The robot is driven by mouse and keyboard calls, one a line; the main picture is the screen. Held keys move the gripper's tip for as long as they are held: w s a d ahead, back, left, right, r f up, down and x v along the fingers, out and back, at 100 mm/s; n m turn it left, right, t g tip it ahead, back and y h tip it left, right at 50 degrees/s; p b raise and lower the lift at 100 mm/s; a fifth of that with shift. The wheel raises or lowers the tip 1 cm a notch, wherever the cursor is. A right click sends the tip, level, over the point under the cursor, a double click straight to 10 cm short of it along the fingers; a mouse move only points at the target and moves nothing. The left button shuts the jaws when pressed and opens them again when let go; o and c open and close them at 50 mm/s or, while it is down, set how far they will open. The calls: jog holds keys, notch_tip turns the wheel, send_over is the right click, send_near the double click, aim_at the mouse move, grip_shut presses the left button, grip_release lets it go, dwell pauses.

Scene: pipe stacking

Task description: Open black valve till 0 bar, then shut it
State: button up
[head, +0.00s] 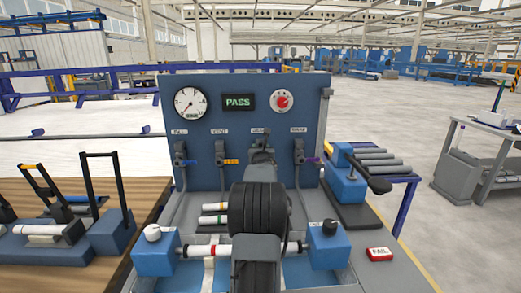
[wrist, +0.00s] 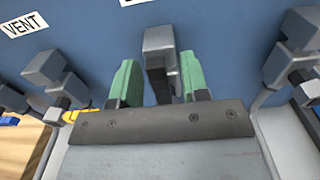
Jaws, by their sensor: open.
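The black valve (wrist: 157,78) is on the blue panel, third in the row of valves, with its black handle hanging down in the wrist view. My gripper (wrist: 160,70) is open. Its two green fingers stand on either side of the black handle, with visible gaps. In the head view my arm hides most of this valve and the gripper. The pressure gauge (head: 190,103) is at the upper left of the panel. Its needle is too small to read exactly. A display (head: 238,101) beside it reads PASS.
The blue-handled valve (head: 180,155) and orange-handled vent valve (head: 221,155) are left of the black one. The purple-handled valve (head: 300,152) is close on its right. A red knob (head: 282,99) is above. A red FAIL block (head: 379,254) lies at the front right.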

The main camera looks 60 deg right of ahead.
jog(key=shift+c, duration=0.3)
grip_shut()
